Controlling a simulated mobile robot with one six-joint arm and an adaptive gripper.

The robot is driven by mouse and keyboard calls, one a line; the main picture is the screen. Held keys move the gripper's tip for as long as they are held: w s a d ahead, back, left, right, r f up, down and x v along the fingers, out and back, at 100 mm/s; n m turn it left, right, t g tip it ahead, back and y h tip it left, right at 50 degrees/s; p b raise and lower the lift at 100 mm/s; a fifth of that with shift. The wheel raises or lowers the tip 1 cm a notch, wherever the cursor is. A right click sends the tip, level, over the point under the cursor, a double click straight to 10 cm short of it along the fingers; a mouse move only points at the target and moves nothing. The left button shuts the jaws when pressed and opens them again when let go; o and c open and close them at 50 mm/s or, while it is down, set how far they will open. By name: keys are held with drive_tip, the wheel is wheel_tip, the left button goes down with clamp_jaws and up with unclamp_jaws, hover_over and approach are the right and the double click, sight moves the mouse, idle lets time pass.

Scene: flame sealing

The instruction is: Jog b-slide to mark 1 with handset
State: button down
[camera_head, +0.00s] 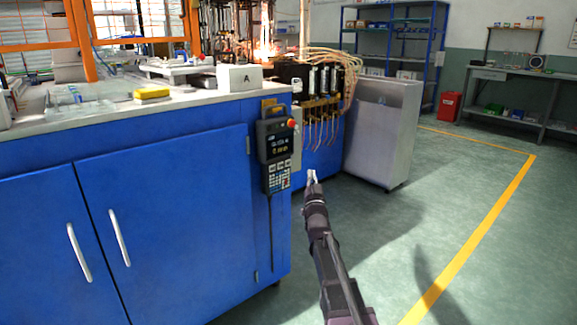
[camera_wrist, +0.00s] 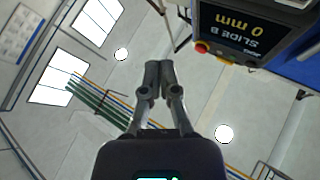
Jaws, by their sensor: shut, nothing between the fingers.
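The handset (camera_head: 276,153) hangs on the right end of the blue cabinet's front, with a small screen, a red button at its upper right and a keypad below. In the wrist view the handset screen (camera_wrist: 240,30) shows upside down at the top right and reads "SLIDE B" and "0 mm". My gripper (camera_head: 312,175) is to the right of the handset, apart from it, with its fingers together and empty. In the wrist view my gripper (camera_wrist: 158,66) is closed, below and left of the handset. I cannot pick out the slide itself or its mark 1.
The blue cabinet (camera_head: 170,200) fills the left, with a white box marked A (camera_head: 239,77) and a yellow block (camera_head: 152,94) on top. Flames (camera_head: 265,50) burn at the back. A grey cabinet (camera_head: 383,130) stands right of the hoses. The floor at right is clear.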

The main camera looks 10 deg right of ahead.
sight(288, 163)
idle(0.4)
drive_tip(key=w+a, duration=0.4)
drive_tip(key=w, duration=0.3)
drive_tip(key=shift+w+a, duration=0.3)
drive_tip(key=shift+w, duration=0.1)
idle(1.7)
drive_tip(key=shift+w+a, duration=0.15)
drive_tip(key=shift+w, duration=0.1)
